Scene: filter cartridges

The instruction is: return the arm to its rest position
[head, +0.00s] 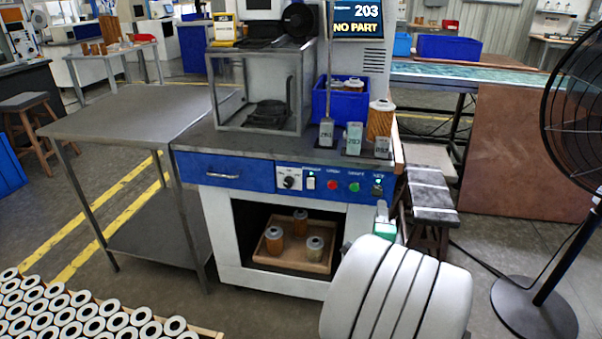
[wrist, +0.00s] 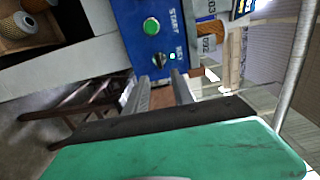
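My gripper (head: 381,207) is in front of the right end of the test bench's blue control panel (head: 256,177). Its green body and pale fingers show beside my large white arm link. In the wrist view the two fingers of my gripper (wrist: 160,88) stand apart with nothing visible between them. They point toward the panel's key switch (wrist: 158,60), which has a small green light beside it, and look short of touching it. The green start button (wrist: 151,26) is near the switch.
A screen (head: 358,20) reads 203 and NO PART. Numbered tags (head: 354,137) and an orange filter (head: 380,118) stand on the bench top. A wooden tray (head: 318,266) holds three filters below. A stool (head: 432,195) and a fan (head: 570,110) are on the right.

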